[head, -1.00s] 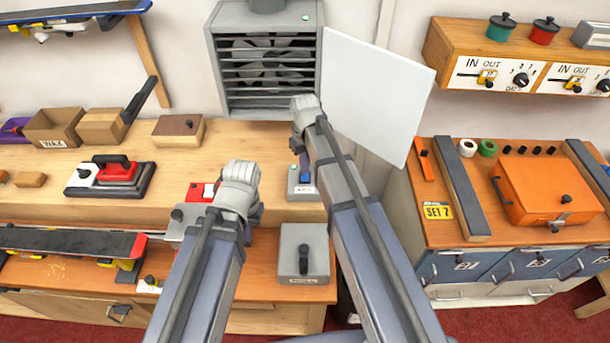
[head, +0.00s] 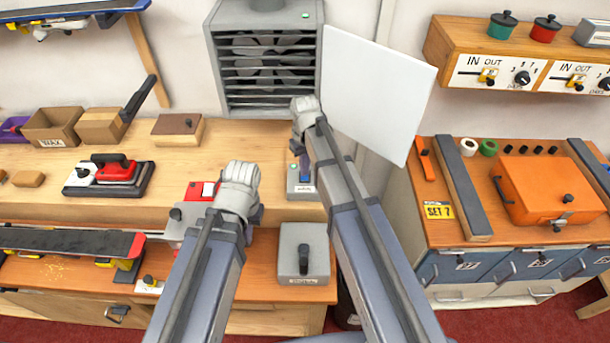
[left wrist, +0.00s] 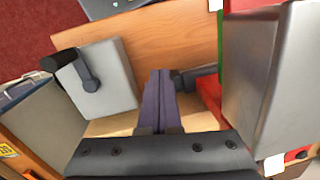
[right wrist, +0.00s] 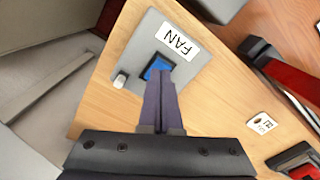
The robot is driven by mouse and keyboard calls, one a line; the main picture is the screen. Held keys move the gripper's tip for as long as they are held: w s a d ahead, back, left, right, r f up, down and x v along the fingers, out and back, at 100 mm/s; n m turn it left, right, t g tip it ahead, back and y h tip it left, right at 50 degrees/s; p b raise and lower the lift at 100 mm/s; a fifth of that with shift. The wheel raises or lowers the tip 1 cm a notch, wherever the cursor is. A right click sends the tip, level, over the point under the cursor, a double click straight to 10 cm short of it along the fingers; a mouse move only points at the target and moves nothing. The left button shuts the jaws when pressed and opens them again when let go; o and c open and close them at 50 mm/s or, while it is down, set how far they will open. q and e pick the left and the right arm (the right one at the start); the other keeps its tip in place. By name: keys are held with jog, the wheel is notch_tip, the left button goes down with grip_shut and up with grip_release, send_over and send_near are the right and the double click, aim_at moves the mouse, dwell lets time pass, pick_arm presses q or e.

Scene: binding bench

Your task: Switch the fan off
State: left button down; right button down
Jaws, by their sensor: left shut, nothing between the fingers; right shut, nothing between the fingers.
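The fan (head: 268,100) is a grey box with a slatted front on the back wall; a small green light shows at its top right. Its switch plate (head: 303,194) on the bench is grey. In the right wrist view the plate (right wrist: 140,50) is labelled FAN and has a blue rocker (right wrist: 152,66) and a small pale knob or lamp. My right gripper (right wrist: 161,73) is shut and empty, its tips overlapping the rocker's edge; contact cannot be told. My left gripper (left wrist: 160,74) is shut and empty, away from the switch, near the red-and-grey machine (head: 178,222).
A grey box with a black lever (head: 304,240) sits on the lower bench. A red-topped iron (head: 112,175) and wooden boxes (head: 52,127) stand to the left. A white panel (head: 378,90) stands right of the fan. An orange case (head: 545,190) lies on the right cabinet.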

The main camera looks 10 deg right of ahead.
aim_at(304, 178)
jog(key=shift+f+b, duration=0.7)
jog(key=shift+f, duration=0.1)
jog(key=shift+r, duration=0.1)
notch_tip(304, 178, up, 7)
jog(key=p, duration=0.7)
dwell(0.4)
jog(key=shift+s+a+f, duration=0.15)
jog(key=shift+s+f, duration=0.1)
jog(key=shift+s, duration=0.05)
jog(key=s+a+f+b, duration=0.3)
jog(key=s, duration=0.6)
jog(key=s+a+f+h+b, duration=0.1)
jog(key=s+a+f+b, duration=0.2)
jog(key=s, duration=0.7)
jog(key=shift+a+f+b, duration=0.2)
jog(key=shift+f+b, duration=0.2)
jog(key=shift+b, duration=0.25)
